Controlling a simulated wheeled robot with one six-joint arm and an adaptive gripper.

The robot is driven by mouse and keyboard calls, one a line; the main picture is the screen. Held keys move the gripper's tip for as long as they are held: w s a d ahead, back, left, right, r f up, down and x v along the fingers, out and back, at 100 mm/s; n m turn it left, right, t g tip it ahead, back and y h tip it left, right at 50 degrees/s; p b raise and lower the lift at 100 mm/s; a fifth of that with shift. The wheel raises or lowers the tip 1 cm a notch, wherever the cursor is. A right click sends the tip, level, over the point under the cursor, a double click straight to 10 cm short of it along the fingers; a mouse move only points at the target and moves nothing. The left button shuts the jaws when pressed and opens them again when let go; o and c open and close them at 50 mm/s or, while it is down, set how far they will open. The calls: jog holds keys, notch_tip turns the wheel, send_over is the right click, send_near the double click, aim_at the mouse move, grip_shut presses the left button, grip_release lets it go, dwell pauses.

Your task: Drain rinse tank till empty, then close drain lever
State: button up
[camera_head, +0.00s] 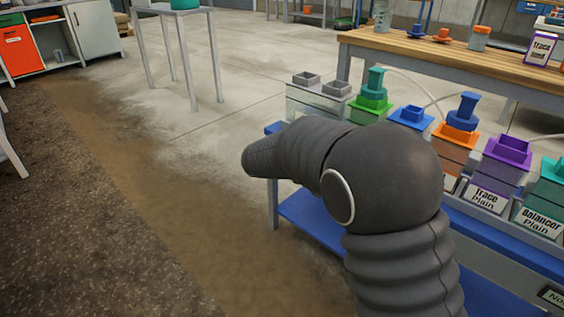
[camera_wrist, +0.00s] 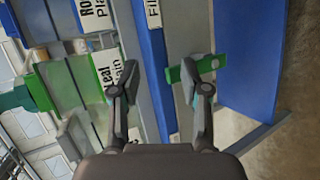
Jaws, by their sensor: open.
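In the wrist view my gripper (camera_wrist: 157,72) is open, with nothing held between its two fingers. A green bar-like handle (camera_wrist: 212,63) lies at the right finger, which partly hides it; whether they touch I cannot tell. It may be the drain lever, but no label for it is readable. In the head view my dark arm covers the middle of the skid and hides my gripper. A clear, grey-topped tank (camera_head: 304,99) stands at the left end of the row. I cannot tell if it is the rinse tank, and its liquid level is unclear.
Several tanks with coloured tops, such as the purple one (camera_head: 506,150), line the blue-shelved skid (camera_head: 312,214). A label beginning "Fil" (camera_wrist: 153,12) shows in the wrist view. A wooden-topped bench (camera_head: 400,48) stands behind. The floor to the left (camera_head: 180,190) is clear.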

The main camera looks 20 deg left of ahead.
jog(key=s+a+f+n+t+y+p, duration=0.15)
jog(key=a+f+t, duration=0.3)
jog(key=a, duration=0.75)
jog(key=a+f+n+t+y+b, duration=0.1)
jog(key=a+f+n+t, duration=0.3)
jog(key=a, duration=0.8)
jog(key=shift+m+g+h, duration=0.25)
jog(key=shift+m+g, duration=0.1)
jog(key=shift+m, duration=0.2)
jog(key=x, duration=1.3)
jog(key=shift+w+d+f, duration=0.15)
jog(key=shift+d+f, duration=0.05)
jog(key=shift+f, duration=0.2)
grip_shut()
